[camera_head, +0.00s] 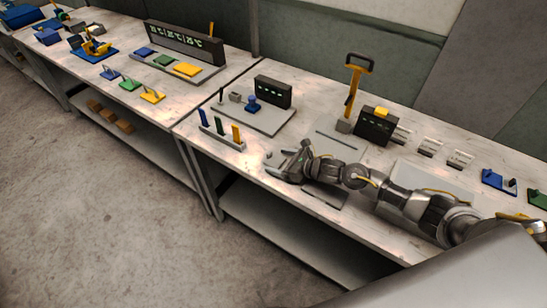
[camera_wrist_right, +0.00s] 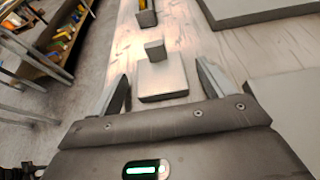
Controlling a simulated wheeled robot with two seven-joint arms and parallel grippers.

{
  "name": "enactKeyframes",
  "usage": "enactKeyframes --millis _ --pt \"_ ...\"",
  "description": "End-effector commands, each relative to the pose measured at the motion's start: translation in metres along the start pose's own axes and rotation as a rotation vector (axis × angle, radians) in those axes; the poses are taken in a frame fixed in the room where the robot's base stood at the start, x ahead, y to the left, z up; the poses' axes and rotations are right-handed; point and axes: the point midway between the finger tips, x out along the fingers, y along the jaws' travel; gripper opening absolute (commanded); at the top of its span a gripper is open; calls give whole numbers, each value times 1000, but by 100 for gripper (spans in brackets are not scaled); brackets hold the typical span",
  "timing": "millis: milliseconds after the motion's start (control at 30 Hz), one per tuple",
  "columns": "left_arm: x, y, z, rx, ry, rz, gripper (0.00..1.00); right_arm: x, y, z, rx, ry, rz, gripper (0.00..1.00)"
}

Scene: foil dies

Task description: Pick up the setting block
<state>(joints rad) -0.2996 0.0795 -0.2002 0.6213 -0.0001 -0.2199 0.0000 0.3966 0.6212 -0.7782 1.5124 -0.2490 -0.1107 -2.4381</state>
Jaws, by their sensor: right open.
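The setting block, by its look a small grey block (camera_wrist_right: 162,82) with a flat plate-like body and a little cube standing on it, lies on the worktable. In the head view it shows as a small grey shape (camera_head: 270,155) at the front edge side of the table, partly hidden by the gripper. My right gripper (camera_head: 286,163) is low over the table. In the wrist view its two fingers (camera_wrist_right: 164,74) are spread wide, one on each side of the block, with clear gaps. My left gripper is out of view.
A rack with blue, green and yellow pieces (camera_head: 222,138) stands just beyond the block. A grey base plate (camera_head: 275,126) with a dark display lies behind. A yellow-handled lever press (camera_head: 354,95) stands farther back. A flat grey plate (camera_head: 425,176) lies by my right arm.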

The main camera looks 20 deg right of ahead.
Motion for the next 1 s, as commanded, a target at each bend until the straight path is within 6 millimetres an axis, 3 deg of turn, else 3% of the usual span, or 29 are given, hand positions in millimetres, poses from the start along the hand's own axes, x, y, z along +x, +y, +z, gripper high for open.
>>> enactKeyframes --millis 333,767,1000 --pt "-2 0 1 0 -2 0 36 7 0 -1 -1 1 0 79" --pt "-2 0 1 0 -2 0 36 6 0 -1 0 1 0 22" --pt "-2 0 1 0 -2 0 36 6 0 1 -1 -2 -1 21"
